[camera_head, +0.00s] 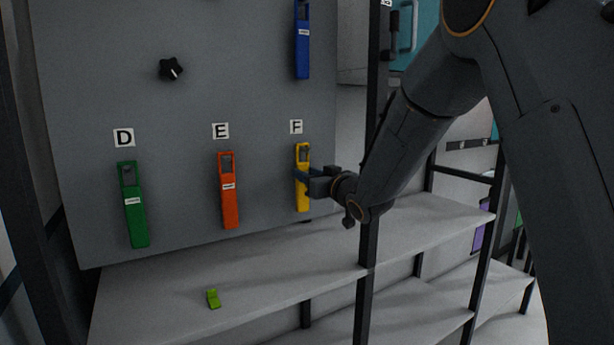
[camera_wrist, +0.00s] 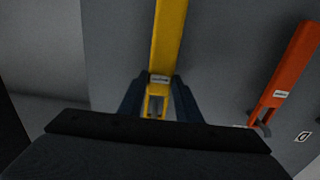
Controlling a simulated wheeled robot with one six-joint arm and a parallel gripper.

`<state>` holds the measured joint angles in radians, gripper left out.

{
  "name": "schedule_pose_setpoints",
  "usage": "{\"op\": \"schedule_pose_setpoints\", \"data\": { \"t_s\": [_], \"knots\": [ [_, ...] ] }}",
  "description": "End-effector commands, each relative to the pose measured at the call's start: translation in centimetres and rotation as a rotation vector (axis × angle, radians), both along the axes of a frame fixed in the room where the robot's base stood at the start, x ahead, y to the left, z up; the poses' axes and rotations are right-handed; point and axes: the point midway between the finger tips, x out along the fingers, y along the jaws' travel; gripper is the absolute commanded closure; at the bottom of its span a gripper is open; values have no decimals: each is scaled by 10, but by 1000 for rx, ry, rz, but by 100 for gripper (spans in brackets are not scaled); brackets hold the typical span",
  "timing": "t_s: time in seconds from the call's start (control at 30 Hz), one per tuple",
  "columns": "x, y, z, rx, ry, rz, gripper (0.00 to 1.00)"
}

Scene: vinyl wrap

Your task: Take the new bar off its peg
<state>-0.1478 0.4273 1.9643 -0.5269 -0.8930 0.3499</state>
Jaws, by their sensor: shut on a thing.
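A yellow bar (camera_head: 302,187) hangs on the grey board under the letter F in the head view. My gripper (camera_head: 304,178) reaches in from the right and is shut on it around its middle to upper part. In the wrist view the yellow bar (camera_wrist: 167,45) runs between the two dark fingers (camera_wrist: 158,98), with its white label and slotted end in view.
An orange bar (camera_head: 229,195) hangs under E and a green bar (camera_head: 135,215) under D. A blue bar (camera_head: 302,45) hangs above F. A black knob (camera_head: 170,69) is on the board. A small green piece (camera_head: 213,298) lies on the shelf (camera_head: 270,290). A dark post (camera_head: 368,240) stands beside my arm.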

Motion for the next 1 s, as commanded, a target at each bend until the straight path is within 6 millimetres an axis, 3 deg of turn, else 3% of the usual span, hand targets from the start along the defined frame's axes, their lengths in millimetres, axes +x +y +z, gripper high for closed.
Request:
{"op": "schedule_pose_setpoints", "data": {
  "t_s": [0.2,0.57,1.0],
  "knots": [
    [0,0,12,0,-2,0,96],
    [0,0,12,0,-1,0,96],
    [-25,-16,13,1,-1,-2,96]
  ]
}}
